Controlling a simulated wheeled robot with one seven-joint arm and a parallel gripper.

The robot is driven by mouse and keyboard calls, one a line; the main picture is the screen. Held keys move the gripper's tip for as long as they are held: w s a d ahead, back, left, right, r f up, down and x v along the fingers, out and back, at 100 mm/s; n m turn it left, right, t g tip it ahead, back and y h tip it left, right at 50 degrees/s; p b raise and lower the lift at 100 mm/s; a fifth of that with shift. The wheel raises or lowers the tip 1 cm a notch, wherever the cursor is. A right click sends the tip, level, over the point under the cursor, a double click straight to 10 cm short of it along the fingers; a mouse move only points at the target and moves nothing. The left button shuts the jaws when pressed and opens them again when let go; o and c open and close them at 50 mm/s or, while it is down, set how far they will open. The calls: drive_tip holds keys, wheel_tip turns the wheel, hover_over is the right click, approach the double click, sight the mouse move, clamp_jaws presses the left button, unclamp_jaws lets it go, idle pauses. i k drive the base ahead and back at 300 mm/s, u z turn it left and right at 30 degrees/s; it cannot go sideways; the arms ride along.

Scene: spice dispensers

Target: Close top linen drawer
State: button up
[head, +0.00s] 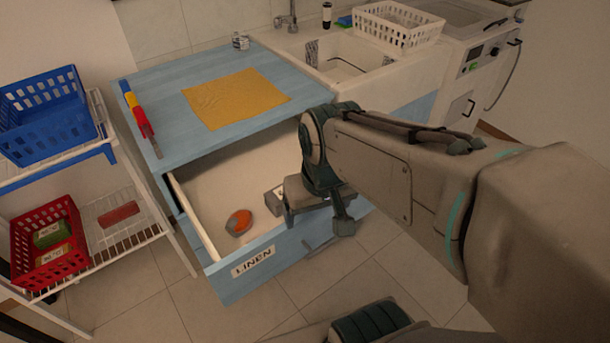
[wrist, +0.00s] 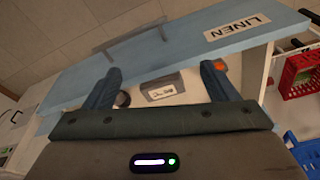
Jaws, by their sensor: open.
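The top linen drawer is pulled out of the blue counter unit. Its blue front (head: 226,283) carries a LINEN label (head: 253,262) and a bar handle (head: 318,246). The front (wrist: 190,40), label (wrist: 237,26) and handle (wrist: 138,36) also show in the wrist view. My gripper (head: 289,222) is low over the right part of the open drawer, close to the inner side of its front. In the wrist view my gripper (wrist: 163,77) is open, its fingertips overlapping the front panel's top edge; I cannot tell whether they touch it. My arm hides the drawer's right side.
Inside the drawer lie an orange-and-grey item (head: 238,222) and a small labelled grey item (head: 274,199). A yellow cloth (head: 235,98) lies on the countertop (head: 165,93). A wire rack (head: 148,234) with a blue basket (head: 47,120) and red basket (head: 50,246) stands left. Floor before the drawer is clear.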

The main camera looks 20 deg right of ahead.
sight(227, 179)
drive_tip(key=k, duration=1.3)
drive_tip(key=u, duration=0.05)
drive_tip(key=i, duration=0.85)
drive_tip(key=z, duration=0.55)
